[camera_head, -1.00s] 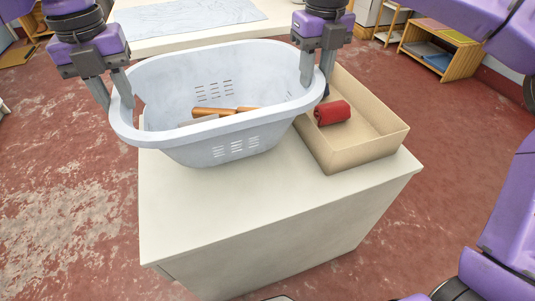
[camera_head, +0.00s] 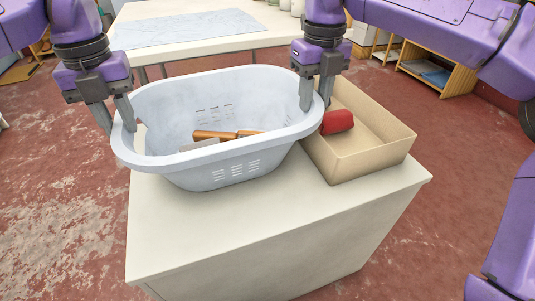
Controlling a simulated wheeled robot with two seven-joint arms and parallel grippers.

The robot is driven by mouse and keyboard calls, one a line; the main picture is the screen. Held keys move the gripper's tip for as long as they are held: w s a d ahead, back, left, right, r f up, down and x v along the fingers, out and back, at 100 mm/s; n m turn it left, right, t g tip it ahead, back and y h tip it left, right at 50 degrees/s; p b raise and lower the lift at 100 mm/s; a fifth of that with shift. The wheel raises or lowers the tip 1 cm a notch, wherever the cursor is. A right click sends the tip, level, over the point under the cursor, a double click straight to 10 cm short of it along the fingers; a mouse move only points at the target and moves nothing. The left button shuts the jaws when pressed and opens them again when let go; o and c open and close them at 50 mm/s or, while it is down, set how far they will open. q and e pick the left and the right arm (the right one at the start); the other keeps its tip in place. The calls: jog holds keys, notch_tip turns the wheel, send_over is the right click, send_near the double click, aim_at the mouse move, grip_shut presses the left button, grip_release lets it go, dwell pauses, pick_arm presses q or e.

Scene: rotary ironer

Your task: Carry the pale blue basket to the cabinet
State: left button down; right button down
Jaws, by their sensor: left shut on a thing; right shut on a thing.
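The pale blue basket (camera_head: 225,172) is over the top of a white cabinet (camera_head: 270,220), upright. Whether its base touches the top I cannot tell. Inside it lie an orange-brown item (camera_head: 215,135) and a pale flat item (camera_head: 199,145). My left gripper (camera_head: 117,118) is shut on the basket's left rim. My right gripper (camera_head: 314,98) is shut on its right rim. Parts of both rim ends are hidden behind the fingers.
A beige open box (camera_head: 385,157) with a red rolled item (camera_head: 337,122) sits on the cabinet, close to the basket's right side. A white table (camera_head: 180,58) with a pale sheet stands behind. The cabinet top's front is clear.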

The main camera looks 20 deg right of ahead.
pick_arm(q)
jog(key=c, duration=1.1)
grip_release()
jog(key=shift+s+d+f, duration=0.15)
jog(key=shift+d, duration=0.1)
pick_arm(e)
jog(key=c, duration=1.1)
grip_release()
jog(key=shift+s+a+f, duration=0.1)
jog(key=shift+a+f, duration=0.1)
jog(key=shift+a, duration=0.05)
pick_arm(q)
jog(key=shift+o, duration=1)
pick_arm(e)
jog(key=o, duration=0.3)
pick_arm(q)
jog(key=shift+a, duration=0.15)
pick_arm(e)
jog(key=shift+d, duration=0.1)
pick_arm(q)
jog(key=shift+r, duration=0.45)
pick_arm(e)
jog(key=shift+d, duration=0.1)
jog(key=shift+r, duration=0.2)
pick_arm(q)
notch_tip(320, 180, up, 11)
pick_arm(e)
notch_tip(320, 180, up, 12)
jog(key=shift+f, duration=0.15)
